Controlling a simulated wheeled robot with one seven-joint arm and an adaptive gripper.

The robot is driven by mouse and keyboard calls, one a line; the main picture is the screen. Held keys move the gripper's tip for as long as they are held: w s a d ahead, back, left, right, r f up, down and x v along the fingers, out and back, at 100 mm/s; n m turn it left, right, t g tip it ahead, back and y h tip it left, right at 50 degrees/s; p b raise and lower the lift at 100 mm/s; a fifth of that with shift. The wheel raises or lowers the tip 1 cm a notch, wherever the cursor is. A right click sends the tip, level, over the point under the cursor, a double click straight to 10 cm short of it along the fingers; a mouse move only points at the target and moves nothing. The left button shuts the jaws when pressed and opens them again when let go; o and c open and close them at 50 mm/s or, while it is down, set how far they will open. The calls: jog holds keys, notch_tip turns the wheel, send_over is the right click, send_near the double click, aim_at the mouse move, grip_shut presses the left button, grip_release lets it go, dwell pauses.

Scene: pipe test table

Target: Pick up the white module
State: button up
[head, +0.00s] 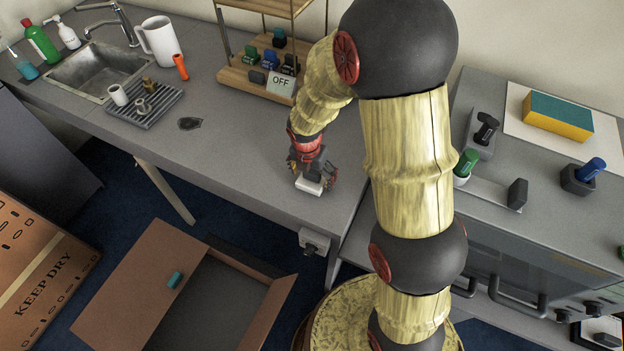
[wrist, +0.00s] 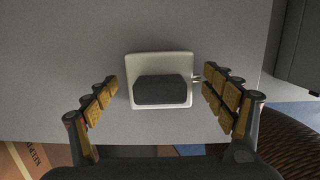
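The white module (wrist: 160,61) is a white squarish block with a dark grey raised part on its face and small metal prongs on its right side in the wrist view. It lies near the front edge of the grey table. In the head view the white module (head: 309,185) shows at my gripper's tip, partly covered by it. My gripper (wrist: 160,88) is open, with one finger on each side of the module. A gap shows on the left; the right finger is close to the prongs. In the head view my gripper (head: 313,172) is low over the table.
The grey table (head: 235,150) is clear to the left of my gripper. A wooden shelf (head: 245,80) with small modules and an OFF sign (head: 281,84) stands behind. A socket box (head: 314,242) hangs at the front edge. An open cardboard box (head: 150,275) is on the floor.

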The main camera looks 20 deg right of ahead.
jog(key=c, duration=1.2)
jog(key=shift+c, duration=0.5)
jog(key=shift+r, duration=0.15)
